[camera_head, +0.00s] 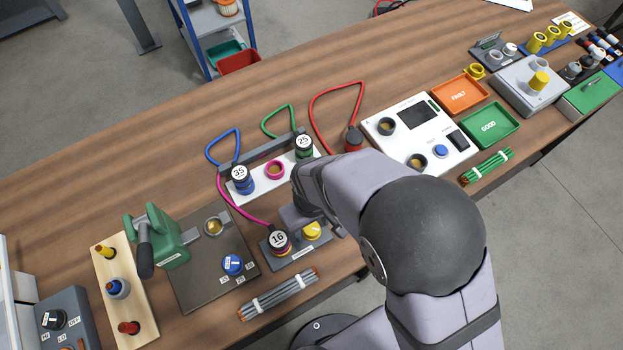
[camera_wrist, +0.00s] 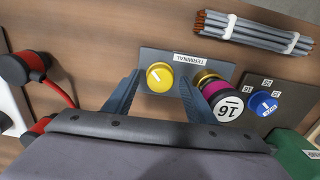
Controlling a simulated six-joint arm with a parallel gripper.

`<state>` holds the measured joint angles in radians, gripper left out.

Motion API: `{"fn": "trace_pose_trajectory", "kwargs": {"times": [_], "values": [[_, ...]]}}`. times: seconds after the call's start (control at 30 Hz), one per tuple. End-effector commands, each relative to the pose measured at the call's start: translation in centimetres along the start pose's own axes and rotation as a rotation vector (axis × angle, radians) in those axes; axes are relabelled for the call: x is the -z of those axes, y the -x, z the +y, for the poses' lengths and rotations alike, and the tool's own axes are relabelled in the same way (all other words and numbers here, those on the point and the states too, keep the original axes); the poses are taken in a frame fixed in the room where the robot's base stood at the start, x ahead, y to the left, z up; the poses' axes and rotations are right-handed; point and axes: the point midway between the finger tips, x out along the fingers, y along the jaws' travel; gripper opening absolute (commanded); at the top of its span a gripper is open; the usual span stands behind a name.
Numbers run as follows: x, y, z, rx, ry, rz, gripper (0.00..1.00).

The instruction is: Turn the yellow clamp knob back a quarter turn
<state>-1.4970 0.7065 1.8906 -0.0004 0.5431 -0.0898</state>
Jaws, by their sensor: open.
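The yellow clamp knob (camera_wrist: 159,77) sits on a grey terminal block (camera_wrist: 150,56) and has a white pointer line on its face. In the head view the knob (camera_head: 311,230) is partly covered by my wrist. In the wrist view my gripper (camera_wrist: 158,90) is open, with one finger on each side of the knob and gaps visible between fingers and knob. Next to the knob, on the same block, is a magenta-banded plug marked 16 (camera_wrist: 222,100), close to one finger. I cannot tell whether that finger touches it.
A bundle of grey rods (camera_head: 278,294) lies in front of the block. A dark plate with a blue knob (camera_head: 232,265) and a green clamp (camera_head: 163,238) stands to the left. A white panel with plugs 35 and 25 (camera_head: 258,190) lies behind. A magenta cable (camera_head: 229,201) runs to plug 16.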

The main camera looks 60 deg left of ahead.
Motion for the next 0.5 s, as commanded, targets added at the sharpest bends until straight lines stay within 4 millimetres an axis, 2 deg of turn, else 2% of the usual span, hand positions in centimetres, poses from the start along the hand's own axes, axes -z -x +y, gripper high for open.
{"fn": "trace_pose_trajectory", "kwargs": {"times": [0.23,0.5], "values": [[0.1,0.9,0.0,0.0,-0.001,0.002,0.51],[0.1,4.3,0.0,0.0,0.0,0.004,0.51]]}}
